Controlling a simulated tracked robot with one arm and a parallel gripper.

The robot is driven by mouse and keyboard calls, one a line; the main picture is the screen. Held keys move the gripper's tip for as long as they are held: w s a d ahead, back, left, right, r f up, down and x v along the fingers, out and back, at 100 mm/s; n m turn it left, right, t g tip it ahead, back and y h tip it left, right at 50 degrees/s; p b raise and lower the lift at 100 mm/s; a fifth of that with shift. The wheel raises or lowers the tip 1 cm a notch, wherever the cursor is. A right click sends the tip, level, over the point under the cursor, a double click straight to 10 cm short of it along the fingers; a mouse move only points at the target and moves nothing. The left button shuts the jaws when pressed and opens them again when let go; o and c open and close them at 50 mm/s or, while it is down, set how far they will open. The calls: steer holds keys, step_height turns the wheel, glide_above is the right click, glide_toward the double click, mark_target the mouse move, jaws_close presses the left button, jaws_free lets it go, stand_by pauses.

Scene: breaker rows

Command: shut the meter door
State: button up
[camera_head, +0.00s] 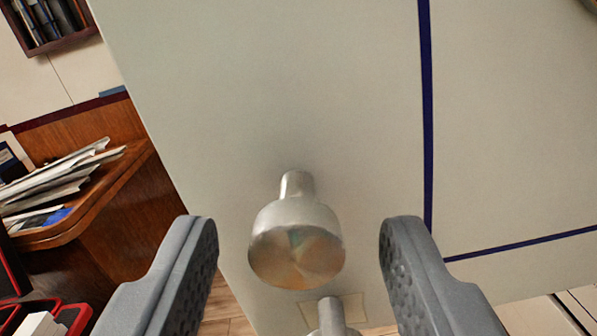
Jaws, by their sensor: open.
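A pale grey-white panel (270,90), which looks like the meter door, fills the middle of the view and appears tilted. A round metal knob (297,248) on a short stem stands out from it. My gripper (300,230) is open, with one finger on each side of the knob. Gaps show between the knob and both fingers in the picture; how far the knob is in depth I cannot tell. A second metal knob or stem (332,318) shows partly below, cut off by the bottom edge. Whether the door stands open is not clear.
Dark blue lines (427,120) run down and across the pale surface at right. At left are a wooden desk (110,205) with stacked papers (60,180), a shelf of books (45,20) and red-edged trays (50,315). Wooden floor (225,305) shows below.

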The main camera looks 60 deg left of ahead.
mark_target(298, 127)
steer(key=shift+x, duration=1.15)
jaws_close()
